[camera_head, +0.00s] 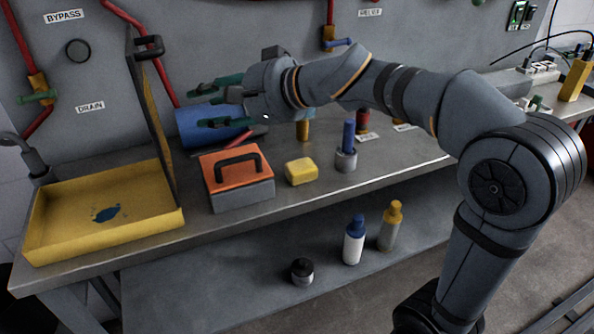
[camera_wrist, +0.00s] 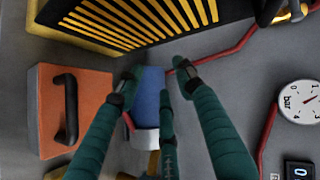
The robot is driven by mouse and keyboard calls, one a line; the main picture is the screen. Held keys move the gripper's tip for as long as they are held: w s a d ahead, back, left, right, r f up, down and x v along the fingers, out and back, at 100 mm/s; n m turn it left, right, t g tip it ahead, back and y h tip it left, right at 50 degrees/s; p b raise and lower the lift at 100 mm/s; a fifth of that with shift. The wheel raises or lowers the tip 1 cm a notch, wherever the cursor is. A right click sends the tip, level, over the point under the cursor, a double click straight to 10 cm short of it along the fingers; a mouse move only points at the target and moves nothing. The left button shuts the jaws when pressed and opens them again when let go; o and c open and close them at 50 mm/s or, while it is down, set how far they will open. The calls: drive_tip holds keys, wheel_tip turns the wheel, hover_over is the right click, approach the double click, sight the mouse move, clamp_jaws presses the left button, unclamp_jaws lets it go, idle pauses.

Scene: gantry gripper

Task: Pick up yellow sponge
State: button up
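The yellow sponge (camera_head: 301,171) is a small rounded block. It lies flat on the grey bench in the head view, just right of the orange-topped toolbox (camera_head: 231,164). My gripper (camera_head: 196,106) is raised above the bench, up and to the left of the sponge and well apart from it. Its teal fingers are spread, with nothing between them. In the wrist view, the open fingers (camera_wrist: 157,78) reach toward a blue cylinder (camera_wrist: 151,92) that lies behind them. A yellow patch at that view's lower left edge may be the sponge, but I cannot tell.
An open yellow case (camera_head: 172,224) with a raised lid stands at the left. The blue cylinder also shows in the head view (camera_head: 190,126). A grey holder with a blue-topped item (camera_head: 346,160) stands right of the sponge. Bottles (camera_head: 354,245) stand below the bench. Red pipes line the wall.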

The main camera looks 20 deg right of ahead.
drive_tip(key=o, duration=0.3)
idle(0.4)
drive_tip(key=o, duration=0.6)
